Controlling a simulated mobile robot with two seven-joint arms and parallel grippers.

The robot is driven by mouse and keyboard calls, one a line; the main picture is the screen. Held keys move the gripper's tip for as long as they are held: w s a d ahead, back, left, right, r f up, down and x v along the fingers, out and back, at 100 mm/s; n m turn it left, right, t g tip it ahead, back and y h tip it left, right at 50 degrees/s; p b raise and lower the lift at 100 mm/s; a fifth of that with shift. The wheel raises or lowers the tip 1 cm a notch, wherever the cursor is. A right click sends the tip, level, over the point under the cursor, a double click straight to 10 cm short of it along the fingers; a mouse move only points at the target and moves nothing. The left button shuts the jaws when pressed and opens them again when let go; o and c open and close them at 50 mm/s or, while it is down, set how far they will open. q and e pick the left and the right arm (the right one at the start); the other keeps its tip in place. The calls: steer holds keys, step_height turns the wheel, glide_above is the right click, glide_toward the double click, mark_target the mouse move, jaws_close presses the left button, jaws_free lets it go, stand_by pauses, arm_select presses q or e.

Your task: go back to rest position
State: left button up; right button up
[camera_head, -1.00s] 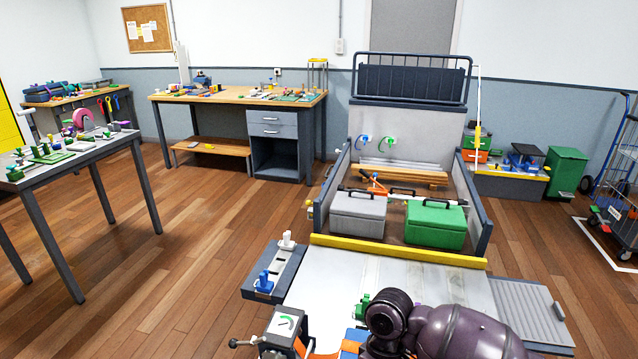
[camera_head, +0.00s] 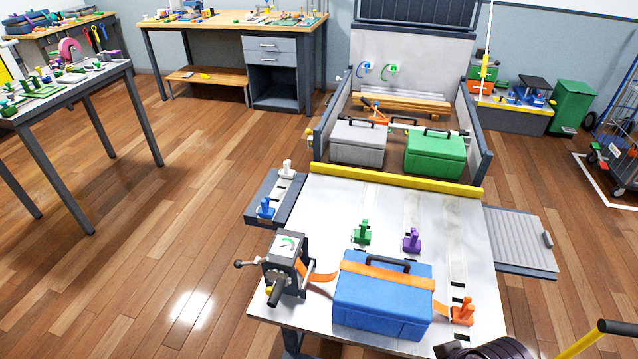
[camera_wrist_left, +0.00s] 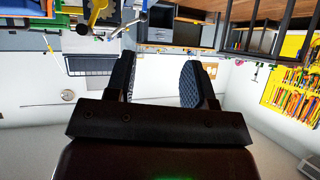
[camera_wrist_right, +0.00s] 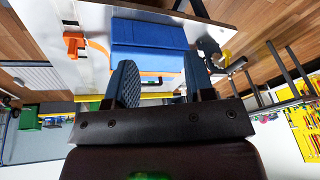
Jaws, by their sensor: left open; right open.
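My left gripper (camera_wrist_left: 160,85) shows in the left wrist view with its two dark fingers apart and nothing between them. My right gripper (camera_wrist_right: 160,85) shows in the right wrist view, also open and empty. Beyond its fingers is the blue box (camera_wrist_right: 150,45), which looks apart from them. In the head view the blue box (camera_head: 383,295) stands on the pale bed with an orange strap (camera_head: 390,274) across its top. The strap runs from the ratchet winch (camera_head: 286,263) to an orange anchor (camera_head: 463,312). Neither gripper's fingers show in the head view.
A dark part of my arm shows at the bottom edge of the head view. Grey (camera_head: 357,145) and green (camera_head: 435,154) boxes stand behind a yellow bar (camera_head: 395,180). Green (camera_head: 362,232) and purple (camera_head: 412,240) anchors stand on the bed. Wooden floor (camera_head: 150,270) lies open at left.

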steer(key=s+d+r+m+h, duration=0.2)
steer(key=s+d+m+h, duration=0.1)
steer(key=s+d, duration=0.4)
arm_select(q)
step_height(320, 180, down, 16)
steer(key=d+m+g+b, duration=0.1)
steer(key=d+m+b, duration=0.1)
steer(key=b, duration=2)
arm_select(e)
steer(key=w+f+n+t+y, duration=0.1)
steer(key=w+f+n+t, duration=0.2)
steer(key=f, duration=1.1)
steer(key=w+f+t+y, duration=0.1)
steer(key=w+f+t, duration=0.4)
steer(key=f, duration=0.8)
arm_select(q)
step_height(320, 180, up, 11)
steer(key=a+n+p, duration=0.1)
steer(key=p, duration=1.5)
steer(key=shift+w+a+f+n+t, duration=0.15)
steer(key=shift+a+n+t, duration=0.15)
steer(key=shift+n, duration=0.1)
arm_select(e)
step_height(320, 180, up, 11)
steer(key=m+h, duration=0.1)
steer(key=shift+w+d+m, duration=0.2)
steer(key=shift+d+m, duration=0.05)
steer(key=shift+m, duration=0.05)
